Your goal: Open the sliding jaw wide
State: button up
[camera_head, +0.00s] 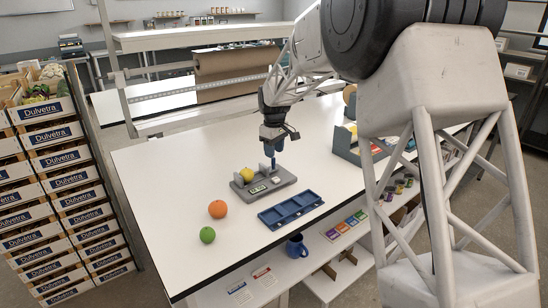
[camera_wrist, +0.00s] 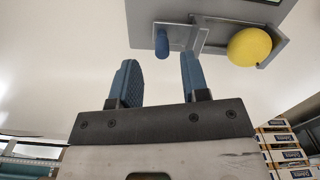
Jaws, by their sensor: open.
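The grey jaw fixture (camera_head: 262,187) stands on the white table, with a yellow fruit (camera_head: 247,174) at its left end. In the wrist view the sliding jaw (camera_wrist: 187,37) is a grey upright part with a blue peg handle (camera_wrist: 161,43) beside it; the yellow fruit (camera_wrist: 249,47) sits on its other side. My gripper (camera_head: 271,151) is above the fixture, pointing down at the handle end. In the wrist view my gripper (camera_wrist: 158,70) has its two blue fingers apart with nothing held. The handle shows beyond the gap between the fingertips; I see no contact.
A blue compartment tray (camera_head: 290,209) lies in front of the fixture. An orange (camera_head: 217,209) and a green fruit (camera_head: 207,235) rest to its left. A grey bin (camera_head: 358,150) stands at the right. The left table top is clear.

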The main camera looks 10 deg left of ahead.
aim_at(276, 169)
jog(key=shift+r, duration=1.5)
jog(key=s+d+r+m+t, duration=0.1)
jog(key=s+d+r+m, duration=0.3)
jog(key=s+d, duration=0.8)
jog(key=s+d+r+m, duration=0.2)
jog(key=s+d+r, duration=0.55)
jog(key=s, duration=0.65)
jog(key=s+d+f+m, duration=0.2)
jog(key=s+d, duration=0.2)
jog(key=s, duration=0.5)
jog(key=s+d+f+m+t, duration=0.1)
jog(key=s+d+f+m, duration=0.1)
jog(key=s, duration=0.7)
jog(key=s+d+f+m, duration=0.2)
jog(key=s+d, duration=0.4)
jog(key=s, duration=0.3)
jog(key=shift+s+f+t, duration=0.25)
jog(key=shift+f+t, duration=0.05)
jog(key=shift+f, duration=0.5)
